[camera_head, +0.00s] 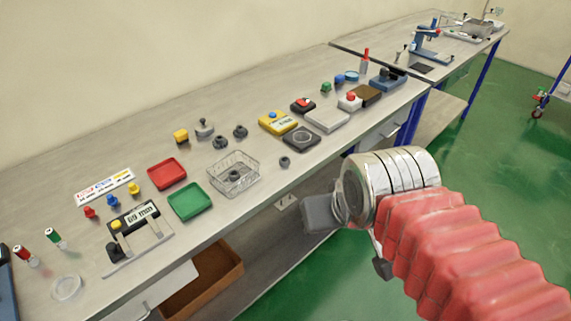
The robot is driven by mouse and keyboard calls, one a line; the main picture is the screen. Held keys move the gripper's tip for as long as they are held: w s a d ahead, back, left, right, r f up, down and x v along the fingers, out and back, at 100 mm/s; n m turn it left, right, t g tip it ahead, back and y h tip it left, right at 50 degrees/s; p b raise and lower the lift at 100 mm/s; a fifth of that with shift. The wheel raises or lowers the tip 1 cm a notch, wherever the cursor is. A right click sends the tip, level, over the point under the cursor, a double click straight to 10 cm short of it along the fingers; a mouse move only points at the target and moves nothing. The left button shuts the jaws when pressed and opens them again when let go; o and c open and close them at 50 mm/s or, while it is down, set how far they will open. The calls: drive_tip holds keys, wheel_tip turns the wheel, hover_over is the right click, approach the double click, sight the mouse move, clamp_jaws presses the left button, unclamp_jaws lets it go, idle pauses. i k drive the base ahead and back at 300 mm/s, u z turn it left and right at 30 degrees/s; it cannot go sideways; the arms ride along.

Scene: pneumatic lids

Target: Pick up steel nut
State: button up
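A small dark grey metal piece (285,162), which looks like the steel nut, lies on the workbench (335,152) near its front edge, just right of the wire basket. Its exact shape is too small to make out. Similar dark pieces, one at the left (220,142) and one at the right (240,131), stand behind the basket. My gripper (350,240) is at the end of my red-sleeved arm, in front of the bench edge and apart from these pieces. Its fingers are mostly hidden behind the silver wrist, so its opening does not show.
The wire basket (253,182) holds a dark part. Red (167,174) and green (190,201) trays stand left of it. A dark square block (302,138) and a yellow device (278,123) stand behind the small piece. The bench front near it is clear.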

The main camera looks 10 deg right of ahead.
sight(284, 164)
drive_tip(key=u, duration=1.1)
drive_tip(key=i, duration=0.35)
drive_tip(key=z, duration=0.15)
